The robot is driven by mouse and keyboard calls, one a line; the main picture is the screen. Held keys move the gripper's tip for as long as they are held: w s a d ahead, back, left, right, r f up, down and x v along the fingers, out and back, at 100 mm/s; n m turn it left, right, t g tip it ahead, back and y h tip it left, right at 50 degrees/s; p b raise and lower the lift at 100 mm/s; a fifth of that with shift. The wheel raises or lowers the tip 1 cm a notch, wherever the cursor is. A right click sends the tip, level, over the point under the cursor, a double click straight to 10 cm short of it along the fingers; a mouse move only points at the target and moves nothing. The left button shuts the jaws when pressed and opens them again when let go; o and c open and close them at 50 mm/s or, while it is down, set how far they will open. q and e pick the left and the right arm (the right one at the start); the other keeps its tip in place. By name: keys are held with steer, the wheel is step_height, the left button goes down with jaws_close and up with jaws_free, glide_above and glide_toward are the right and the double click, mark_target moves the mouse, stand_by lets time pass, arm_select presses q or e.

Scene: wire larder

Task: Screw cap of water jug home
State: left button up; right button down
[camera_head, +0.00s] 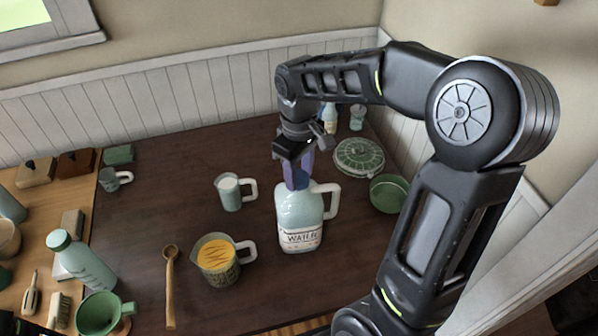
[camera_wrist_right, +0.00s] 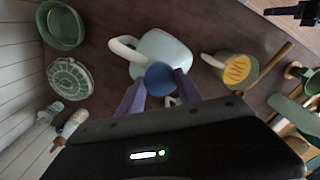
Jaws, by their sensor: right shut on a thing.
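The water jug (camera_head: 300,220) is a pale blue-white jug with a WATER label and a white side handle. It stands upright on the dark table. My right gripper (camera_head: 297,182) points down onto its neck, with its purple fingers either side of the top. In the right wrist view the fingers are shut on a round blue cap (camera_wrist_right: 159,78), with the jug (camera_wrist_right: 168,48) directly beneath. The fingers hide the cap in the head view, and I cannot tell how far it is seated. A dark part at the top right of the wrist view may be my left gripper (camera_wrist_right: 306,12).
A white mug (camera_head: 229,194) and a measuring cup (camera_head: 217,262) with yellow contents stand left of the jug. A green bowl (camera_head: 387,194) and a round lattice-topped green dish (camera_head: 358,156) are to its right. A wooden spoon (camera_head: 170,290) lies left. The table's back left is mostly clear.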

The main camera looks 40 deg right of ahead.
steer(key=m, duration=0.4)
steer(key=shift+m, duration=0.3)
steer(key=c, duration=0.7)
jaws_free()
